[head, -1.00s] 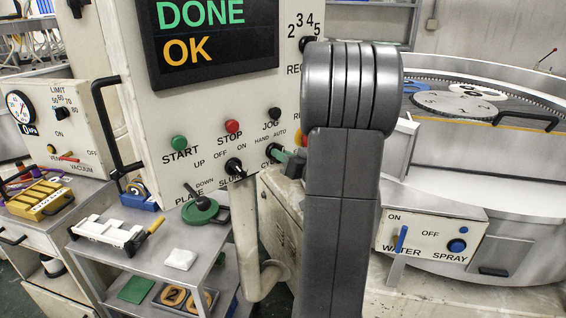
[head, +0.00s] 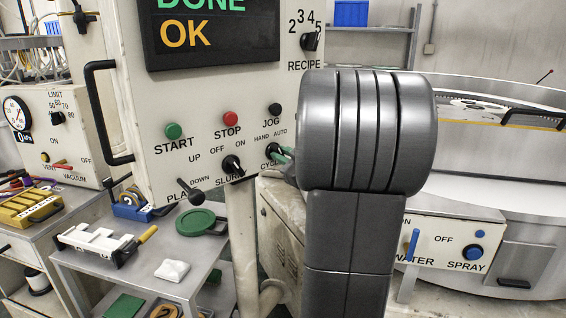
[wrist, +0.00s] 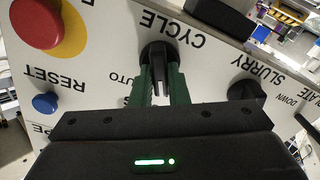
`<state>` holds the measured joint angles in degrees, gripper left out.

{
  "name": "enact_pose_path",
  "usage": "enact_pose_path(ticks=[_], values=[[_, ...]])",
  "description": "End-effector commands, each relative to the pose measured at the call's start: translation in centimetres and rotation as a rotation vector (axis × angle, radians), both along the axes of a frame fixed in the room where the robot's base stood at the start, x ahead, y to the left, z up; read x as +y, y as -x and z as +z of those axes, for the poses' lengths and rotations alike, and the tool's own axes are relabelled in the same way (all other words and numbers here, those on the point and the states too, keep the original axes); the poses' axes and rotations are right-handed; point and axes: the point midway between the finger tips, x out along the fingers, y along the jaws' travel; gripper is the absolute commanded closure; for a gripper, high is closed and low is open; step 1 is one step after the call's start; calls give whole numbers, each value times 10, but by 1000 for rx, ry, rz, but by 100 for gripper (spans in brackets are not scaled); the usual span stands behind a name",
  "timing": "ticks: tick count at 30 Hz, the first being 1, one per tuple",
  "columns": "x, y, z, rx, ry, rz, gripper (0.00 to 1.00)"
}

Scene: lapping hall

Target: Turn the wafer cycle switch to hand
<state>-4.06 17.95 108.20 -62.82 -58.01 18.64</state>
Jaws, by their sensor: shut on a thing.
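The wafer cycle switch (head: 272,150) is a black rotary knob on the white control panel (head: 215,90), with HAND and AUTO printed above it. My gripper (head: 287,156) is at the knob, mostly hidden behind my grey arm in the head view. In the wrist view the panel appears upside down, and the switch (wrist: 158,54) sits between the two green fingers of my gripper (wrist: 161,82). The fingers are shut on the knob's grip. The AUTO label is partly visible beside a finger; HAND is hidden there. I cannot tell exactly which mark the knob points to.
The slurry switch (head: 232,165) is close by on the panel, with the plate lever (head: 190,192) left of it. A cart (head: 100,262) stands below the panel.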

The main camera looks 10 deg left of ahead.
Motion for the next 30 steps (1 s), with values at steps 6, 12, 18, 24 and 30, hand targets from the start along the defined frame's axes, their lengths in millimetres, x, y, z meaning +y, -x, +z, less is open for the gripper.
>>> enact_pose_path(ticks=[6, 12, 18, 24, 30], values=[[0, 0, -1, -41, 31, 0, 100], [0, 0, 0, -51, 39, 0, 100], [0, 0, 0, -51, 40, 0, 100], [0, 0, 0, -51, 39, 0, 64], [0, 0, 0, -50, 38, 0, 64]])
